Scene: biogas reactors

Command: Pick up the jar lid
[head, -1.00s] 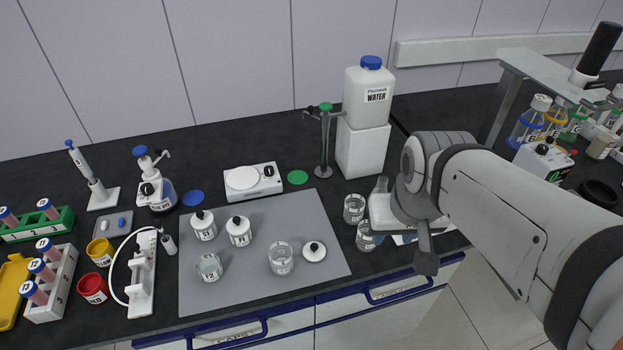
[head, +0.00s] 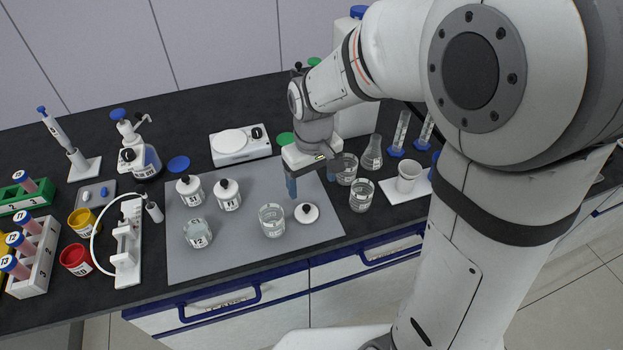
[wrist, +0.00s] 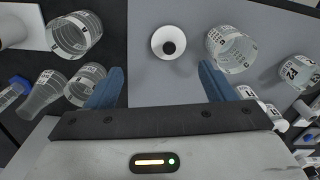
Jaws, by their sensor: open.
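The jar lid (head: 307,212) is a white disc with a black knob, lying on the grey mat (head: 240,256) near its front right part. It also shows in the wrist view (wrist: 167,41), ahead of the fingers and roughly between them, clear of both. My gripper (head: 312,186) is above the mat, behind the lid, pointing down with blue fingers. In the wrist view my gripper (wrist: 158,85) is open and empty. An open glass jar (head: 271,220) stands just left of the lid.
Two lidded jars (head: 228,195) and another glass jar (head: 198,234) stand on the mat's left. Beakers (head: 361,195) stand right of the mat, close to my gripper. A white cup (head: 409,176) is farther right. The mat's front middle is bare.

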